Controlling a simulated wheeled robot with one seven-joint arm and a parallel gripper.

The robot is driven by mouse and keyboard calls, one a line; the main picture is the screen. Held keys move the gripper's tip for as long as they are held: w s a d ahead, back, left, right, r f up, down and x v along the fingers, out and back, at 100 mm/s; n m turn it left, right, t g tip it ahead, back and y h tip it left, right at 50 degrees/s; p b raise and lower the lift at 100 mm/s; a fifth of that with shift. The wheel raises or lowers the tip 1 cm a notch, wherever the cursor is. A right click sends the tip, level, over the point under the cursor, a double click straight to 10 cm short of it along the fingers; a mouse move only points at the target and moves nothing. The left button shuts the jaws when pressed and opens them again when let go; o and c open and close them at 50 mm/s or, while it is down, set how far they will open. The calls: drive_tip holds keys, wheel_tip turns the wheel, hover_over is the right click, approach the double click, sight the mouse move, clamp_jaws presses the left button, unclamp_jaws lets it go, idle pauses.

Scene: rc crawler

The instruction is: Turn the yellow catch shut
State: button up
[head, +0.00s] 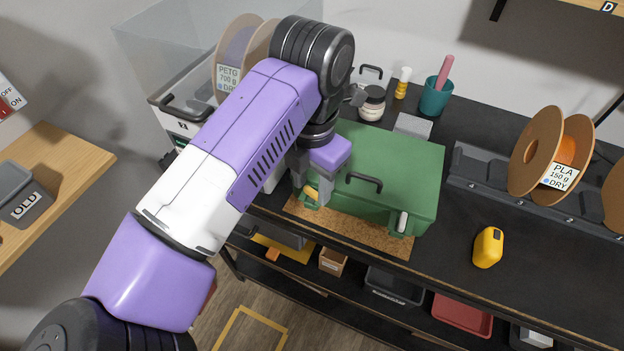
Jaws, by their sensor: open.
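The yellow catch (311,191) shows at the left of the case's front, partly hidden by my gripper. A whitish catch (403,222) is at the right of the front. My gripper (311,199) is open at the yellow catch, with its fingers pointing down around or just beside it. I cannot tell whether they touch it, nor the catch's exact angle.
A yellow tool (488,247) lies on the bench to the right. A spool labelled PLA (535,155) stands in a dark rack behind it. A teal cup (435,96), a jar (371,103) and a grey block (413,125) are behind the case. Bins fill the lower shelf.

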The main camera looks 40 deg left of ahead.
drive_tip(key=shift+f, duration=0.25)
drive_tip(key=shift+c, duration=0.2)
clamp_jaws()
drive_tip(key=shift+n+b, duration=0.5)
drive_tip(key=shift+n, duration=1.5)
drive_tip(key=shift+o, duration=0.2)
unclamp_jaws()
